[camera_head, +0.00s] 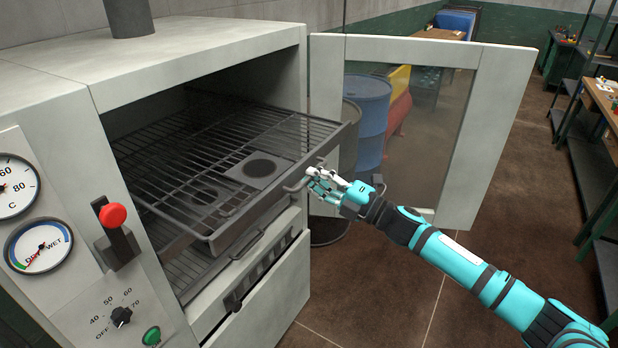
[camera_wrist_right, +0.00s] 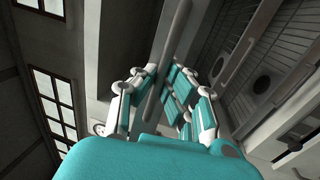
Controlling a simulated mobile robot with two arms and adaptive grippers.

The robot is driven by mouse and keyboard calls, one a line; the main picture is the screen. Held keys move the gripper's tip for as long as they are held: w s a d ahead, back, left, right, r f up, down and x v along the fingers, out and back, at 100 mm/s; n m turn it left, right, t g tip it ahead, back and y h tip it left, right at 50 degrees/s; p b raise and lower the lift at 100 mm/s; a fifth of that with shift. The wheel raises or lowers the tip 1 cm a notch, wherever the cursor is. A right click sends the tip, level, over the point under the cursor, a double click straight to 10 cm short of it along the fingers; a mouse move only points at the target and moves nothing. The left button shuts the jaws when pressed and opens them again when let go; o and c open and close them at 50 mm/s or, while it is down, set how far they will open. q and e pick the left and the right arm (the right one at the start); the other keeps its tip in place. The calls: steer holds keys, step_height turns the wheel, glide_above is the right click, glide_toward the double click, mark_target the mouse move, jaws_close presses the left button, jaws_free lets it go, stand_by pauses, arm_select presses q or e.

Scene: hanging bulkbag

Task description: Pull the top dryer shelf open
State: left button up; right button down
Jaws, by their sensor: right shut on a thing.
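The dryer (camera_head: 200,45) stands at the left with its door (camera_head: 498,130) swung open to the right. The top shelf (camera_head: 215,150) is a dark wire rack that sticks out past the dryer's front. A flat plate with a dark round spot (camera_head: 258,168) shows on or through the rack. A bar handle (camera_head: 290,188) runs along the shelf's front. My right gripper (camera_head: 318,183) is at the right end of this handle, shut on it. In the right wrist view the bar (camera_wrist_right: 176,55) passes between the fingers (camera_wrist_right: 165,95). My left gripper is out of view.
A lower rack (camera_head: 185,272) and a drawer with a dark handle (camera_head: 235,297) sit below the top shelf. A control panel with a red-knobbed lever (camera_head: 113,217) is at the left. A blue barrel (camera_head: 370,115) stands behind the glass door. Open floor (camera_head: 390,290) lies in front.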

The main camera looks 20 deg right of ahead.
steer(key=shift+v, duration=0.85)
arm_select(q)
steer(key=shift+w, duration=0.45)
arm_select(e)
steer(key=c, duration=1.4)
jaws_free()
steer(key=shift+r, duration=0.1)
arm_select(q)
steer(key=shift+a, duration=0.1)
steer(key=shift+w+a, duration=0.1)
arm_select(e)
steer(key=v, duration=1.2)
steer(key=shift+d, duration=0.1)
